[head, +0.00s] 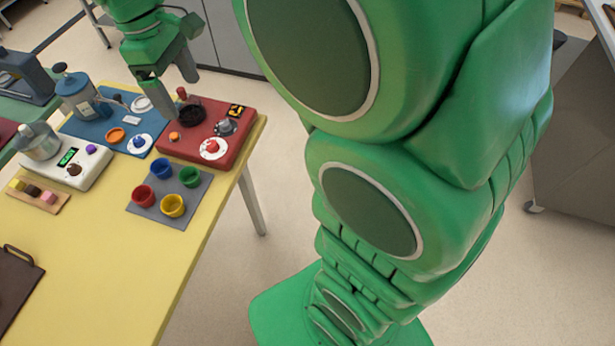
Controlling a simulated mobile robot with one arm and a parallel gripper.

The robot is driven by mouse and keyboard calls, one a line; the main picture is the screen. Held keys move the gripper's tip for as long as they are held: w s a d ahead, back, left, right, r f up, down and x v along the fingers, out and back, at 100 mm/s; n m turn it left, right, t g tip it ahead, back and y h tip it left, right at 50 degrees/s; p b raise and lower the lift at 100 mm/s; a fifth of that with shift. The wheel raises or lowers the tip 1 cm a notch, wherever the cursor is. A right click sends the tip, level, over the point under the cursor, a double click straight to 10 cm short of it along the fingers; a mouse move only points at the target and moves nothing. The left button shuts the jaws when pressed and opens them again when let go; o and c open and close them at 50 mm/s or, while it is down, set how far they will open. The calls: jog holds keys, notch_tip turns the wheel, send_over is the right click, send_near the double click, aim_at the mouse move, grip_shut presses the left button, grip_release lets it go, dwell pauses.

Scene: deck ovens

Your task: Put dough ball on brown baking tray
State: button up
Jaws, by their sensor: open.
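My green gripper (170,90) hangs over the far edge of the yellow table, above the red unit, with its two fingers apart. I see nothing between the fingers. A dark brown tray (22,272) with a handle lies at the near left of the table, cut off by the picture's left edge. It is well apart from my gripper, and its visible part is bare. I cannot make out a dough ball for certain in this view.
The red unit (232,148) carries a black ring, knobs and small pieces. A grey mat (148,211) holds several coloured cups. A white scale (92,172), a blue mat (90,130) and a wooden board (58,207) stand left. The yellow table's (110,290) near part is clear.

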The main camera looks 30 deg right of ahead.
jog(key=s+d+f+m, duration=0.3)
jog(key=s+d+m, duration=0.2)
jog(key=s, duration=0.7)
jog(key=s+d+f+m, duration=0.3)
jog(key=s+d+m, duration=0.2)
jog(key=s+d, duration=0.3)
jog(key=s, duration=0.3)
jog(key=shift+s+d+f+m+g+y, duration=0.2)
jog(key=shift+s+f+m+g+y, duration=0.1)
jog(key=shift+s+g+y, duration=0.1)
